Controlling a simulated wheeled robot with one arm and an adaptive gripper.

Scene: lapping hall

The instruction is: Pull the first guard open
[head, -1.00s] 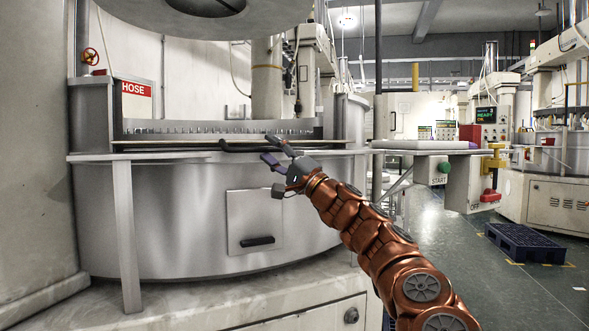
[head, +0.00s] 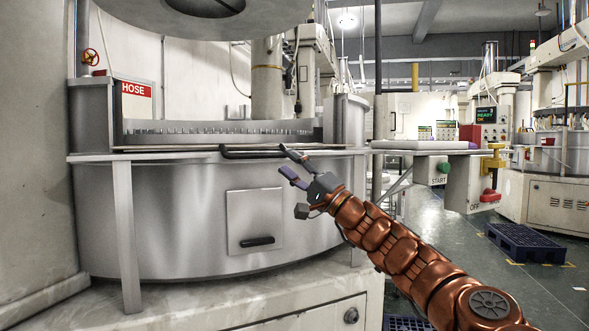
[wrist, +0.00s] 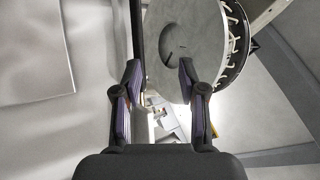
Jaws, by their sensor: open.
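A black handle bar (head: 250,153) runs along the front top edge of the big round steel machine (head: 160,215). The flat guard it seems to belong to shows only as a thin edge, so I cannot tell how far it stands open. My gripper (head: 283,160) is open and empty at the right part of the bar, one finger at bar height and the other below. In the wrist view, the dark bar (wrist: 137,28) runs close to the left finger of my gripper (wrist: 160,76). I cannot tell whether they touch.
A lower panel with a black pull (head: 257,242) is on the machine's front. A support leg (head: 126,235) stands at left. A blue pallet (head: 524,243) lies on open floor.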

